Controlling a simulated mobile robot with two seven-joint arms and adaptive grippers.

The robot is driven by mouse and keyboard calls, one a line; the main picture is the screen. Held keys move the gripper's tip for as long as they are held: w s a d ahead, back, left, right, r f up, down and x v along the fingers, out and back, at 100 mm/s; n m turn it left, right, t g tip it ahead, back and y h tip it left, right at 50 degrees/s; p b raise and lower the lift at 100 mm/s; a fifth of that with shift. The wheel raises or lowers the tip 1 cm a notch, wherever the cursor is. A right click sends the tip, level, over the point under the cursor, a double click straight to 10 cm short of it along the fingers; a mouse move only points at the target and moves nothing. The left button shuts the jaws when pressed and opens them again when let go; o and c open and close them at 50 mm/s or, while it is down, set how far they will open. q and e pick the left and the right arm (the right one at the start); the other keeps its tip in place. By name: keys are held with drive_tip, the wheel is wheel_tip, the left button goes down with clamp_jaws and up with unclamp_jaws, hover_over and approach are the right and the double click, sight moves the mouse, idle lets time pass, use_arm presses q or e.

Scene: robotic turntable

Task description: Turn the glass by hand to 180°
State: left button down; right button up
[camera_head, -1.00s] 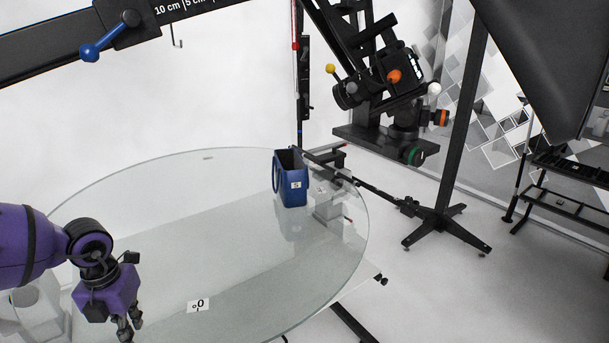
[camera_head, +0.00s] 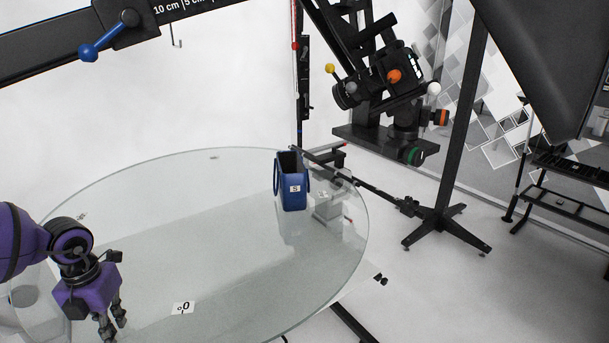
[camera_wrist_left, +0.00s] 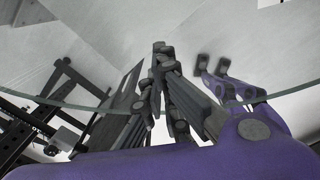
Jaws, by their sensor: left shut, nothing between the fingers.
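The round glass plate (camera_head: 230,240) fills the middle of the head view. A white label reading 0° (camera_head: 183,308) is near its front edge, and the glass edge also crosses the wrist view (camera_wrist_left: 262,99). My left gripper (camera_head: 112,328) points down over the front left part of the glass, left of the label. Its dark fingers are shut with nothing between them in the wrist view (camera_wrist_left: 160,50), beside what looks like their reflection. I cannot tell whether the fingertips touch the glass. My right gripper is not in view.
A blue bin (camera_head: 292,190) with a small label stands on the glass at the back right. A camera on a geared head (camera_head: 395,75) hangs beyond the right edge, near a black stand (camera_head: 446,230). The middle of the glass is clear.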

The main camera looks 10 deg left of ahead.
sight(96, 332)
use_arm(q)
drive_tip(key=shift+s+a, duration=0.15)
drive_tip(key=shift+a, duration=0.65)
drive_tip(key=shift+s+a, duration=0.1)
drive_tip(key=shift+a, duration=0.8)
drive_tip(key=shift+s+a+f, duration=0.1)
drive_tip(key=shift+a+f, duration=0.1)
drive_tip(key=shift+a, duration=0.6)
drive_tip(key=shift+d, duration=0.1)
drive_tip(key=shift+r, duration=3.1)
